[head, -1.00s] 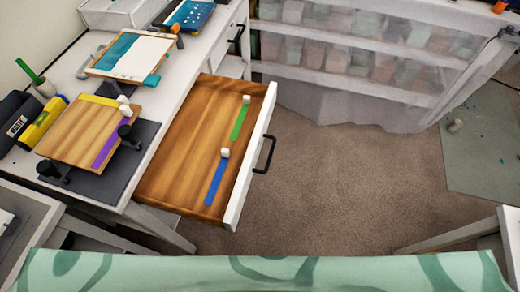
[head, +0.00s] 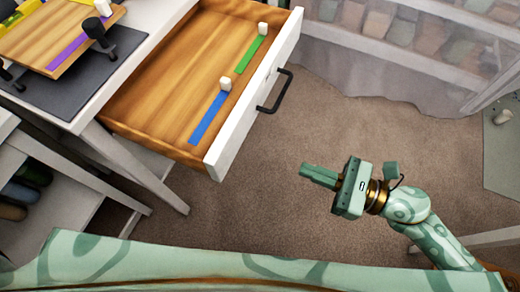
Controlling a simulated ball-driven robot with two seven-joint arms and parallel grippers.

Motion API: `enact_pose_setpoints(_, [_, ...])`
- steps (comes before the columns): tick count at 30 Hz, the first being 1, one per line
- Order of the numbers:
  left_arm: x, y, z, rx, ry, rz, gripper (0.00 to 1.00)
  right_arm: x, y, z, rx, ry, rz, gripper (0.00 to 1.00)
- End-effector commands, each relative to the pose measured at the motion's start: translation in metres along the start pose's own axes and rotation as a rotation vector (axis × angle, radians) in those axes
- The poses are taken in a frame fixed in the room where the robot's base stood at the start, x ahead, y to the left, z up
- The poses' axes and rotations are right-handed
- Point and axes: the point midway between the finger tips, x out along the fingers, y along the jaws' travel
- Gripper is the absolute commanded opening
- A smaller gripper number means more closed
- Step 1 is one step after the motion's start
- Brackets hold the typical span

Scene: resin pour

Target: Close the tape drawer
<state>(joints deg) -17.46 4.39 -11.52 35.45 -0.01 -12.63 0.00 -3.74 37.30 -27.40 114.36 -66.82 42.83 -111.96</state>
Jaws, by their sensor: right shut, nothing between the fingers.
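The tape drawer (head: 228,142) stands pulled out from the white desk, with a wooden inside and a white front. Its dark handle (head: 276,92) is on the front's outer face. A blue tape strip (head: 207,119) and a green tape strip (head: 248,55) lie in it, each with a small white block at one end. My right gripper (head: 304,172) is shut and empty. It shows over the carpet to the lower right of the drawer front, apart from the handle, with its fingers pointing left. My left gripper is not in view.
The desk (head: 118,84) holds a dark mat (head: 62,92) and a wooden board (head: 40,45) with purple tape and black clamps. Shelves behind a translucent sheet (head: 400,60) stand at the back. The carpet (head: 350,125) before the drawer is clear.

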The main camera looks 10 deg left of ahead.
Motion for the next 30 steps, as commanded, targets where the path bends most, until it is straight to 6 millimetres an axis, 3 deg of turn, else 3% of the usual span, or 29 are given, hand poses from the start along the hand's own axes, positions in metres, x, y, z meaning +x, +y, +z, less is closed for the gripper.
enact_pose_setpoints(8, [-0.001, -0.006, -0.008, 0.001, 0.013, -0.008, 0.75, 0.028, -0.001, 0.001, -0.041, -0.006, -0.001, 0.00])
enact_pose_setpoints(21, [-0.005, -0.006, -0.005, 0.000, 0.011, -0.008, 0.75, 0.117, -0.002, 0.001, -0.038, -0.004, -0.004, 0.00])
enact_pose_setpoints(30, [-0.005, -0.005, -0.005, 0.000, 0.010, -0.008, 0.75, 0.140, -0.002, 0.000, -0.036, -0.002, -0.005, 0.00])
